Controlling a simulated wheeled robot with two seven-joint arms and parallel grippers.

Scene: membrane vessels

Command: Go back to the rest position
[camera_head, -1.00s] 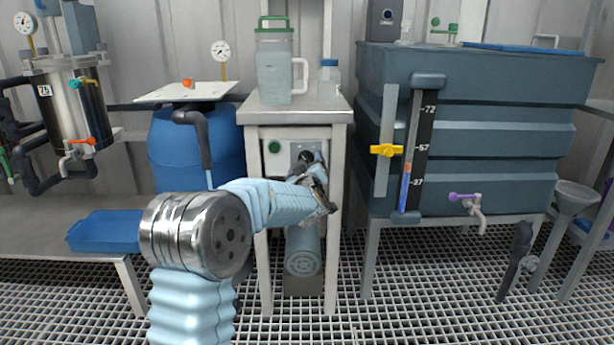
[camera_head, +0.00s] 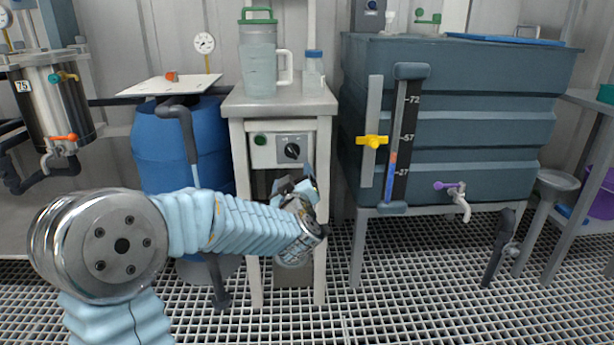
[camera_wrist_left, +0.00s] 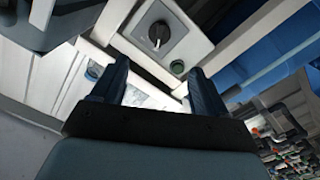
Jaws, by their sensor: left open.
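My left gripper (camera_head: 304,188) is at the end of the pale blue sleeved arm, in front of the narrow stand and below its control panel (camera_head: 265,150). In the left wrist view its two dark fingers (camera_wrist_left: 157,82) are apart, with nothing held between them. The panel has a black knob (camera_head: 292,151) and a green button (camera_head: 260,139). The knob also shows in the left wrist view (camera_wrist_left: 158,33), beyond the fingers and clear of them, with the green button (camera_wrist_left: 177,67) near it. My right gripper is not in view.
A jug (camera_head: 259,65) and a blue-capped bottle (camera_head: 313,75) stand on the stand's top (camera_head: 275,104). A blue barrel (camera_head: 165,150) is left of it. A large tank (camera_head: 470,130) with a yellow-handled gauge is to the right. Grating floor (camera_head: 420,310) lies below.

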